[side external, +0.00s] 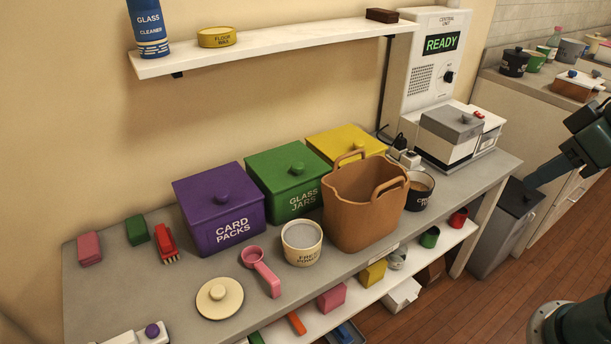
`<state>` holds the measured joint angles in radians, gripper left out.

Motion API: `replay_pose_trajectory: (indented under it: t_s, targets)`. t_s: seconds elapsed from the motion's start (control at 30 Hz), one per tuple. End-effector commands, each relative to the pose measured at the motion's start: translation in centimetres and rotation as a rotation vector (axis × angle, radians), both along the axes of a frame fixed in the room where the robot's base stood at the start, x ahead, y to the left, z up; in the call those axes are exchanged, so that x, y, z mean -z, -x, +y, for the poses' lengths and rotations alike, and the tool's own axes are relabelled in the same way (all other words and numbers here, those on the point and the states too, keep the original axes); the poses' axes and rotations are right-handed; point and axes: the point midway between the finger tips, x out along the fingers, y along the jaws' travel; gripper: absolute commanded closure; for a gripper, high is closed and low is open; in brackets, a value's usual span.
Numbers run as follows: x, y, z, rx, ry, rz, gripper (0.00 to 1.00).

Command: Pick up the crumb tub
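No tub with a readable "crumb" label shows. A dark round tub (419,192) with light brown contents stands on the grey bench, partly hidden behind the brown two-handled basket (352,218); its label is mostly covered, so I cannot tell if it is the crumb tub. An open cream tub (302,254) with grey contents stands left of the basket; its dark lettering seems to begin "FRE". A cream lid (219,299) with a knob lies farther left. Parts of my arm show at the right edge, away from both tubs. I cannot make out gripper fingers.
Purple (222,221), green (291,196) and yellow (346,142) lidded boxes line the wall behind. A pink scoop (261,272) lies left of the cream tub. A grey bin (504,225) stands right of the bench. A white shelf (275,42) hangs above.

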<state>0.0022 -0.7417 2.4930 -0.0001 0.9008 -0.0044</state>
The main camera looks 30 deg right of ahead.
Motion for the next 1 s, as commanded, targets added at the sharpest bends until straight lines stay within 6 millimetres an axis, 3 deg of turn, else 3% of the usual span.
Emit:
replay_pose_trajectory:
  t_s: [0.17,0.37,0.67,1.0]
  targets:
    - [-0.6,-1.3,-0.2,-0.007,0.010,0.019,0.72]
    - [-1.7,-4.2,-0.9,-0.029,0.032,0.059,0.72]
    - [-2.6,-10.2,-2.8,-0.073,0.063,0.131,0.72]
    - [-1.7,-17.0,-5.8,-0.129,0.087,0.212,0.72]
